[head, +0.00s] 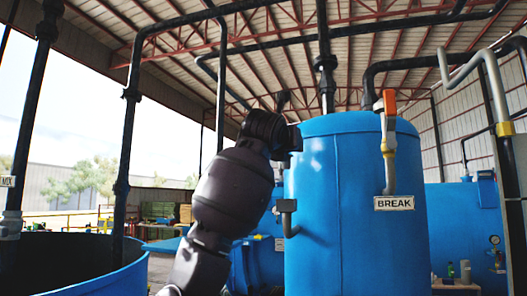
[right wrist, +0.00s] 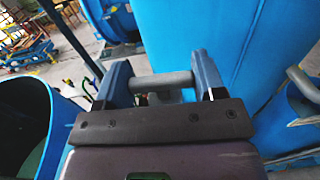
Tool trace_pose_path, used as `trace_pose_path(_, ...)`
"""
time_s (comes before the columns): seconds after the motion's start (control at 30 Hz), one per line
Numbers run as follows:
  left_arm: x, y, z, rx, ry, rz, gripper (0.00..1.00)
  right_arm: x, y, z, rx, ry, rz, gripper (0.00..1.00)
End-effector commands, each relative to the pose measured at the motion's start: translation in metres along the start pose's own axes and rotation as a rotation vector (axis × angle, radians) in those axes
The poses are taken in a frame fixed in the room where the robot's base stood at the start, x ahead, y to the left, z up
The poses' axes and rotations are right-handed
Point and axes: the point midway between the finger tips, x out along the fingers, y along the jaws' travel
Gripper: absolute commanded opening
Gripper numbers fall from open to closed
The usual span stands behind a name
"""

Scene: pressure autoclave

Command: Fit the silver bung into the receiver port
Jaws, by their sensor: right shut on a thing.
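In the right wrist view my right gripper (right wrist: 161,77) has its two blue fingers shut on a grey, rod-like silver bung (right wrist: 163,84). The bung lies crosswise between the fingers. In the head view a dark arm rises from the bottom centre, its end in front of the left side of a large blue tank; its fingers and the bung cannot be made out there. A grey elbow pipe (head: 288,216) sticks out from that tank's left side. I cannot tell whether it is the receiver port. My left gripper is not in view.
The large blue tank (head: 350,230) carries an orange-handled valve (head: 389,105) and a BREAK sign (head: 394,203). An open blue vat (head: 110,286) stands at lower left. Black pipes run overhead and down at left. In the right wrist view a blue wall (right wrist: 235,40) rises close beyond the fingers.

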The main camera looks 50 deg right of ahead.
Motion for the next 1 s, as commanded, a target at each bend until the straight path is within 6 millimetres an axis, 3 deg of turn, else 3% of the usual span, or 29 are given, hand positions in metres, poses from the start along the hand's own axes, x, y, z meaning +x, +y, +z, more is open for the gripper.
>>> trace_pose_path(0.77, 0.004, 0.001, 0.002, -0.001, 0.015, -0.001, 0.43, -0.005, -0.003, -0.001, 0.000, -0.001, 0.034, 0.39)
trace_pose_path(1.0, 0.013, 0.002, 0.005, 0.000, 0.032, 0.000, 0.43, -0.005, -0.003, -0.017, 0.000, -0.001, 0.034, 0.39)
